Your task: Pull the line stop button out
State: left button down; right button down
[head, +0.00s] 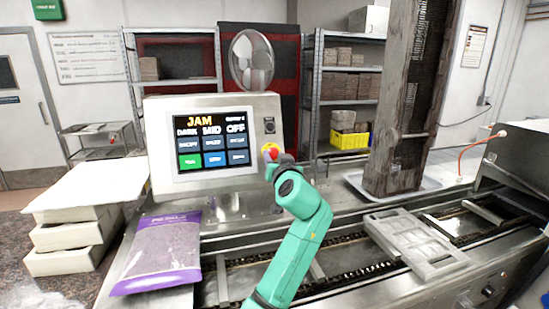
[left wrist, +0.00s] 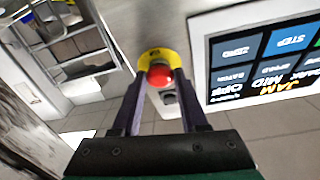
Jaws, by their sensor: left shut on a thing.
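The line stop button (left wrist: 159,75) is a red round knob on a yellow base, on the right side of the grey control panel (head: 260,110). In the head view the button (head: 271,148) shows just above my left gripper (head: 272,157). In the left wrist view the two dark fingers of my left gripper (left wrist: 158,82) reach to either side of the red knob and are shut on it. The panel's screen (head: 211,144) reads JAM, with DARK, MID and OFF below. My right gripper is in neither view.
A conveyor with a grey mould frame (head: 415,245) runs to the right. A tall brown column (head: 405,110) stands behind it. Shelves line the back wall.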

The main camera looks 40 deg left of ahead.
pick_arm(q)
jog(key=shift+s+d+f+b, duration=0.15)
jog(key=shift+d+b, duration=0.1)
jog(key=shift+b, duration=0.3)
jog(key=shift+r, duration=0.2)
jog(key=shift+c, duration=2.1)
grip_release()
jog(key=shift+s+d+r, duration=0.15)
jog(key=shift+d, duration=0.05)
